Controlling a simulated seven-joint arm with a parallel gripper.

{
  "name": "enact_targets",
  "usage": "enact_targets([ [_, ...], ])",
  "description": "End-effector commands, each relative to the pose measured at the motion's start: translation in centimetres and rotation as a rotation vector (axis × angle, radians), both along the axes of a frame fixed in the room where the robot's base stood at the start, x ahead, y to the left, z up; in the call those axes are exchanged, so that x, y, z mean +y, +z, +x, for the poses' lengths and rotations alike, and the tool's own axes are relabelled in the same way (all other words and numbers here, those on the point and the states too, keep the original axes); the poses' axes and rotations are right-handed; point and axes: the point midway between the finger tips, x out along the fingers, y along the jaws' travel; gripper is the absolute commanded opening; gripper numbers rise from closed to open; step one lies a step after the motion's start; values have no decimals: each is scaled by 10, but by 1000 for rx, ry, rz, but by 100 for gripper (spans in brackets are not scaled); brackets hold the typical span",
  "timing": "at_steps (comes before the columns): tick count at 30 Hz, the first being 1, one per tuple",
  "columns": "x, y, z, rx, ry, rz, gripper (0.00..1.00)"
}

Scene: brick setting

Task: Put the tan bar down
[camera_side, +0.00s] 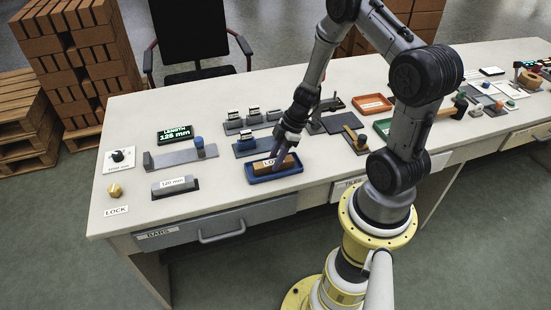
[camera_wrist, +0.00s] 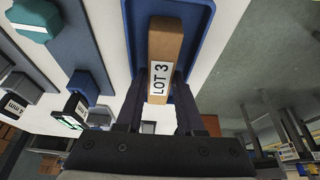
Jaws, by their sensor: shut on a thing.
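The tan bar (camera_side: 291,161) is at the blue tray (camera_side: 275,178) near the front edge of the bench. In the wrist view the bar (camera_wrist: 165,38) lies lengthwise over the tray's floor (camera_wrist: 200,20), with a white "LOT 3" label on its near half. My gripper (camera_wrist: 160,98) is shut on the bar, one dark finger on each side of the labelled end. In the side view my gripper (camera_side: 281,153) comes down from above and its fingers hide part of the bar. I cannot tell whether the bar touches the tray floor.
Left of the tray are a grey "120 mm" block (camera_side: 175,187), a measuring rail with a blue knob (camera_side: 199,143) and a green length display (camera_side: 174,134). Small fixtures (camera_side: 246,141) stand behind the tray. An orange tray (camera_side: 372,104) is farther right.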

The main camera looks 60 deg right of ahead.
Motion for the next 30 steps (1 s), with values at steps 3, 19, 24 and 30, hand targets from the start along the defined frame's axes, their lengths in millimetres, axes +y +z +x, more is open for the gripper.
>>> enact_targets([
  [3,0,0,0,0,0,0,0],
  [19,0,-2,0,1,0,1,49],
  [24,-4,12,-2,-3,0,-2,49],
  [30,-15,49,-13,-5,-1,-3,49],
])
